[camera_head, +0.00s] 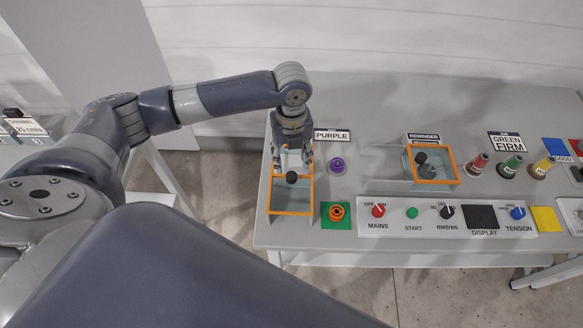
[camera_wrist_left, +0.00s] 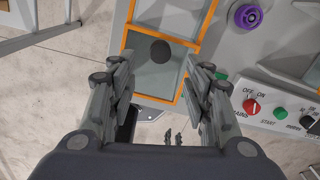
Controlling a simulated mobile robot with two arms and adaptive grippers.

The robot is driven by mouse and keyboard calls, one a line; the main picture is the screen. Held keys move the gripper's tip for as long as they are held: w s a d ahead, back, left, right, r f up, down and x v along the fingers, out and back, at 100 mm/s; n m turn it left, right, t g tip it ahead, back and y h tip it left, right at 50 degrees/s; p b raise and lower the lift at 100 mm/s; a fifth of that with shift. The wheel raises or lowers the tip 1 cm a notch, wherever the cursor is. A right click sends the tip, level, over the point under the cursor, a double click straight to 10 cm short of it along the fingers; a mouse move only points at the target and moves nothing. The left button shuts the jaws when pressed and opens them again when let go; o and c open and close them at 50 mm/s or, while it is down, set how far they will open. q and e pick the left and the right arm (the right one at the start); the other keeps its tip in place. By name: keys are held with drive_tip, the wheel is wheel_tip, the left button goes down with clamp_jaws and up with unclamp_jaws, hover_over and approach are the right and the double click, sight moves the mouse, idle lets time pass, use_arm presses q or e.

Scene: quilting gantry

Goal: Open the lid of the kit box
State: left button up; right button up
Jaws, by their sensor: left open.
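An orange-rimmed box (camera_head: 290,212) with a clear, greyish lid stands at the left end of the table; I take it as the kit box. A round black knob (camera_head: 291,177) sits on its lid, which looks shut. My left gripper (camera_head: 293,160) points down over the box, close to the knob, and hides its far part. In the left wrist view the knob (camera_wrist_left: 160,50) lies beyond the spread fingers of my left gripper (camera_wrist_left: 158,75), in line with the gap between them. The gripper is open and empty. My right gripper is out of view.
A purple knob (camera_head: 337,165) and a green plate with an orange ring (camera_head: 336,213) stand just right of the box. A control panel (camera_head: 400,232) runs along the front edge. Another orange-rimmed box (camera_head: 446,160) stands mid-table, with coloured cones (camera_head: 511,166) further right.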

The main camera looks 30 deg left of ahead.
use_arm(q)
drive_tip(key=shift+r, duration=2.25)
drive_tip(key=shift+s+f, duration=0.1)
